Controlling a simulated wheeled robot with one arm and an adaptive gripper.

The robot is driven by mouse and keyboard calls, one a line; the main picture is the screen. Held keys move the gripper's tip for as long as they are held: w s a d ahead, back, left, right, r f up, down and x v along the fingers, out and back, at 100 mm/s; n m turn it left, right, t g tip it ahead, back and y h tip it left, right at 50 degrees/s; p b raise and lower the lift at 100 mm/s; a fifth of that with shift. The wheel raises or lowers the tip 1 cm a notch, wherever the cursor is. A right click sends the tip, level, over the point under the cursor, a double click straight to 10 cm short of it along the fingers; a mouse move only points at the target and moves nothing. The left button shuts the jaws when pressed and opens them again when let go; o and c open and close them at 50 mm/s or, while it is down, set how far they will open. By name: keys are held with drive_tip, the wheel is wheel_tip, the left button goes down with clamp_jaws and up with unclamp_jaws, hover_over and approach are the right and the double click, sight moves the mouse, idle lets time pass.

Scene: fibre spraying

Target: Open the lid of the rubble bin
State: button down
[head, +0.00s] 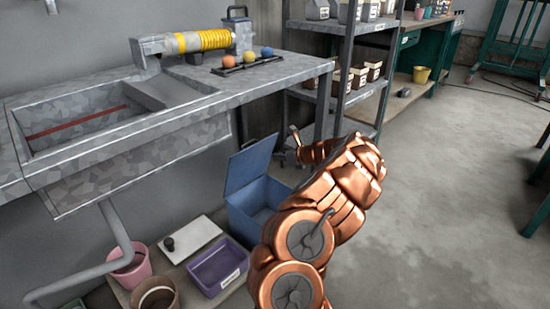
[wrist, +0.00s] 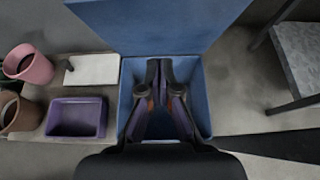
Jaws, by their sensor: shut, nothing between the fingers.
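A blue bin (head: 240,213) stands on the floor under the bench, with its hinged blue lid (head: 251,165) raised and leaning back. No label on it is readable. In the wrist view the raised lid (wrist: 160,25) fills the top and the open bin's rim (wrist: 207,95) surrounds my gripper (wrist: 160,65). My gripper is shut and empty, over the bin's opening and near the lid's lower edge. I cannot tell whether the fingertips touch the lid. In the head view my copper arm reaches over beside the bin, and the fingers are not clear there.
A purple tub (head: 218,267), a white lid with a black knob (head: 191,238), a pink pot (head: 130,268) and a brown pot (head: 157,294) sit left of the bin. The grey workbench (head: 270,76) overhangs behind. A metal shelf (head: 350,52) stands right. Floor at right is clear.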

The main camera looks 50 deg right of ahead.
sight(255, 152)
drive_tip(key=shift+w+d+f+b, duration=0.1)
drive_tip(key=shift+w+f+b, duration=0.45)
drive_tip(key=shift+w, duration=1.1)
drive_tip(key=shift+w+d+f+b, duration=0.1)
drive_tip(key=shift+w+f+b, duration=0.1)
drive_tip(key=shift+w+b, duration=1.1)
drive_tip(key=shift+w+d+f+b, duration=0.1)
drive_tip(key=shift+w+f+b, duration=0.25)
drive_tip(key=shift+w, duration=1.65)
drive_tip(key=shift+a, duration=0.1)
